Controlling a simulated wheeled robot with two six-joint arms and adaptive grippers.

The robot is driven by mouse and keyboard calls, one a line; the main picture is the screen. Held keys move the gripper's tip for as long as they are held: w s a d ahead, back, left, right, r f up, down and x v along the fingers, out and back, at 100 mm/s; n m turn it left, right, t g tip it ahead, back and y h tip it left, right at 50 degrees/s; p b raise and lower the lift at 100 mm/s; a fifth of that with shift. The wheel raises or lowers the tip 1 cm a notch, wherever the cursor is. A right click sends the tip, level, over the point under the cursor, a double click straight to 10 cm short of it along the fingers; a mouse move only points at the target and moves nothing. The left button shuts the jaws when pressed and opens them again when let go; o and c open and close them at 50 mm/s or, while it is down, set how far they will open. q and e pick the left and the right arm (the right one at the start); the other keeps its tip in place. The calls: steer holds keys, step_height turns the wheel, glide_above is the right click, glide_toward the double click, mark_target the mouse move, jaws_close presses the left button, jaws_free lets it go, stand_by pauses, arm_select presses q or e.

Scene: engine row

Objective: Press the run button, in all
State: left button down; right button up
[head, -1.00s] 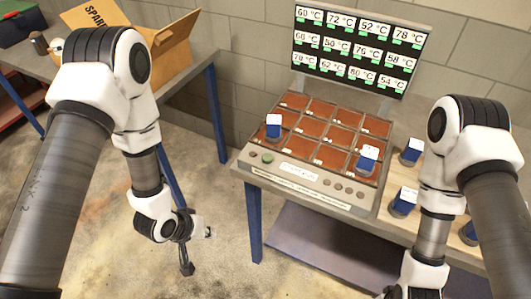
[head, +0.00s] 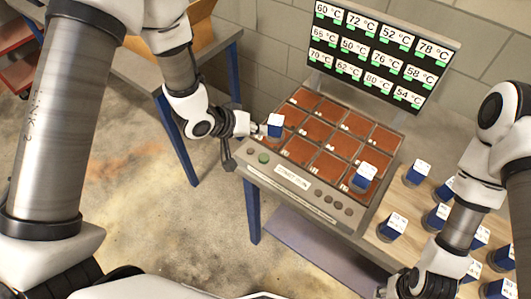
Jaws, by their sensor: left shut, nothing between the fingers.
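The console (head: 330,212) has a sloped front strip with a green button (head: 263,157) near its left end; I take this as the run button. Smaller dark buttons (head: 335,203) sit further right on the strip. My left gripper (head: 257,130) is shut and empty, at the console's left side, above the green button in the picture and beside a blue block with a white top (head: 275,125). I cannot tell whether it touches the block. My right gripper (head: 388,290) is low at the bottom edge, partly cut off; its fingers are unclear.
Another blue block (head: 362,178) stands on the console's right part. A screen (head: 380,55) behind shows temperatures with green marks. Several blue blocks (head: 392,227) stand on the wooden table at right. A side table with a cardboard box (head: 200,25) is at back left.

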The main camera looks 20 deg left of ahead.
mark_target(262, 158)
arm_select(q)
steer(key=f+b, duration=0.1)
steer(key=w+d+f+b, duration=0.1)
steer(key=f, duration=0.1)
steer(key=shift+d+b, duration=0.2)
steer(key=shift+b, duration=0.15)
steer(key=f+b, duration=0.5)
steer(key=shift+s+a+f, duration=0.2)
steer(key=shift+s+a, duration=0.1)
steer(key=shift+a, duration=0.1)
steer(key=shift+w+d+f, duration=0.15)
steer(key=shift+w+f, duration=0.05)
steer(key=shift+f, duration=0.2)
steer(key=shift+s+r, duration=0.1)
